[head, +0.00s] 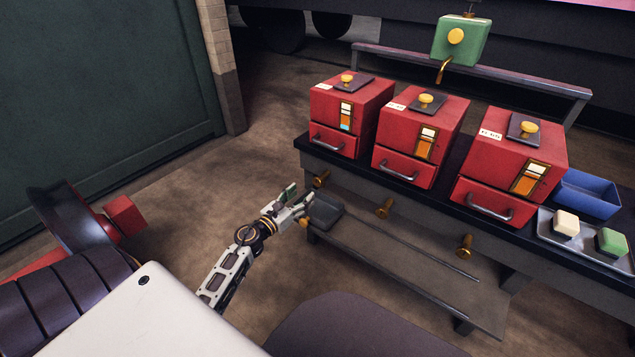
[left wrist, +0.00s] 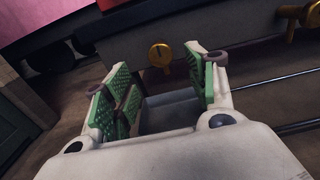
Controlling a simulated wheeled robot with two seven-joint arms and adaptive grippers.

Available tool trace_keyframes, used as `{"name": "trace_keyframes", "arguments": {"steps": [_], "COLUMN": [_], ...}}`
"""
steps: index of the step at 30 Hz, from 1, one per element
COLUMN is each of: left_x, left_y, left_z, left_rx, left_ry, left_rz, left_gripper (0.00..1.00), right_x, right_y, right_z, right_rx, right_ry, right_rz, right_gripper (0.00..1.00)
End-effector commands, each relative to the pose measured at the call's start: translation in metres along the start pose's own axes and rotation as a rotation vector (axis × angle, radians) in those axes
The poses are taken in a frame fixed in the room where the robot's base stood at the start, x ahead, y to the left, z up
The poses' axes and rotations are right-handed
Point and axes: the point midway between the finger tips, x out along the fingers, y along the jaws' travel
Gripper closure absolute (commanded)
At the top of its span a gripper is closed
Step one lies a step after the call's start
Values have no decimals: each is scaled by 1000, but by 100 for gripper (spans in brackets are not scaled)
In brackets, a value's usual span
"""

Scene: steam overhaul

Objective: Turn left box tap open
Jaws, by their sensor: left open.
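The left red box (head: 335,140) stands on the bench, with a brass tap (head: 321,179) under it on the bench front. My left gripper (head: 298,200) is open and empty, just short of this tap and slightly lower left in the head view. In the left wrist view, the brass tap (left wrist: 160,54) shows beyond and between the green-padded fingers (left wrist: 160,85), apart from them. Its round face is towards me; I cannot tell its handle's angle. My right gripper is out of view.
Two more red boxes (head: 420,135) (head: 512,150) stand to the right, with taps (head: 384,207) (head: 465,245) below. A dark grey pan (head: 326,211) sits on the low railed shelf, close to my gripper. A blue bin (head: 588,195) and tray (head: 585,252) are at right.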

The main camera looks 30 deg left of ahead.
Motion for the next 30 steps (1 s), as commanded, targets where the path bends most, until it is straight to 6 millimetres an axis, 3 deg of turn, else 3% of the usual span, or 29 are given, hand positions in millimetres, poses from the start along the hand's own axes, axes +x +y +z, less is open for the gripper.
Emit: {"name": "trace_keyframes", "arguments": {"steps": [30], "left_x": [87], "left_y": [0], "left_z": [1], "left_rx": [2], "left_ry": [-2], "left_rz": [0], "left_gripper": [43], "right_x": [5], "right_y": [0], "right_z": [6], "right_rx": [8], "right_ry": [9], "right_rz": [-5], "right_gripper": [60]}}
